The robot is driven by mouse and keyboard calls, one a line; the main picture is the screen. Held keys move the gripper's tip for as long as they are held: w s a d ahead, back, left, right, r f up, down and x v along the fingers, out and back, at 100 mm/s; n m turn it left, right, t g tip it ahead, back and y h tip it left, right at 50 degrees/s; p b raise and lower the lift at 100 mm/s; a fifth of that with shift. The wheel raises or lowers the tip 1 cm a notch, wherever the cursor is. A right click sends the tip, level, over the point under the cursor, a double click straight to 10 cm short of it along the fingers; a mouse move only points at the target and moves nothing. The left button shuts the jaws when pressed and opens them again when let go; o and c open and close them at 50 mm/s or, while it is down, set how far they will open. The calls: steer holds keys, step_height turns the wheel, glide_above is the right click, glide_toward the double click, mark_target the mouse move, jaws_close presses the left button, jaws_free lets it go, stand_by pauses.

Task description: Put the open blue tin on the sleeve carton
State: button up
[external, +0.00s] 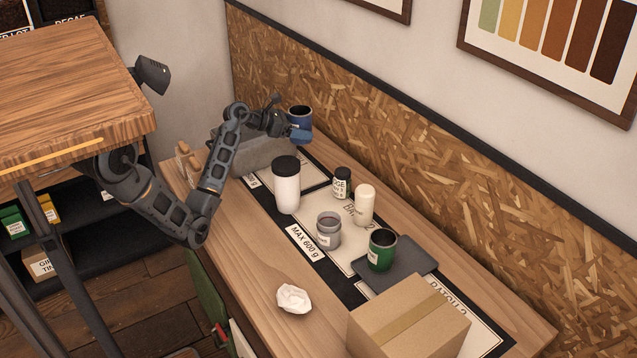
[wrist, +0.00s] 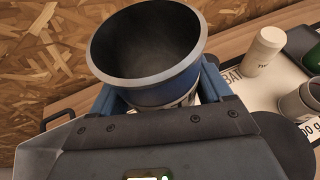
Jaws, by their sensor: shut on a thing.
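The open blue tin (external: 299,113) is upright in my gripper (external: 299,134), raised above the far left end of the bench near the chipboard wall. In the wrist view the tin (wrist: 165,92) sits between the blue fingers of my gripper (wrist: 158,90), its dark, empty-looking inside facing the camera. My gripper is shut on its sides. A closed brown cardboard box, which I take for the sleeve carton (external: 420,312), stands at the near right end of the bench, well away from the tin. No label shows on it.
Between them stand a white canister with black lid (external: 287,190), a small black jar (external: 342,184), a cream cylinder (external: 364,206) and a grey jar (external: 328,232). A green tin (external: 381,252) stands on a dark tray (external: 422,262) beside the box. Crumpled paper (external: 293,298) lies at the front.

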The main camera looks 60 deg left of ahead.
steer(key=shift+r, duration=0.25)
steer(key=d+r+m+g+h, duration=0.2)
steer(key=d+m+h, duration=0.1)
steer(key=d, duration=1.8)
steer(key=d+r+m+g+h, duration=0.2)
steer(key=d+m+h, duration=0.15)
steer(key=d, duration=1.75)
steer(key=s+d+r+m+g+h, duration=0.1)
steer(key=s+d+r+m+g, duration=0.2)
steer(key=s+d, duration=1.05)
steer(key=s+d+r+m+g+h, duration=0.15)
steer(key=s+d+m+g, duration=0.25)
steer(key=s+d, duration=1)
glide_above(411, 318)
steer(key=shift+n, duration=0.25)
step_height(411, 318, down, 7)
steer(key=shift+f, duration=2.15)
steer(key=shift+f, duration=0.1)
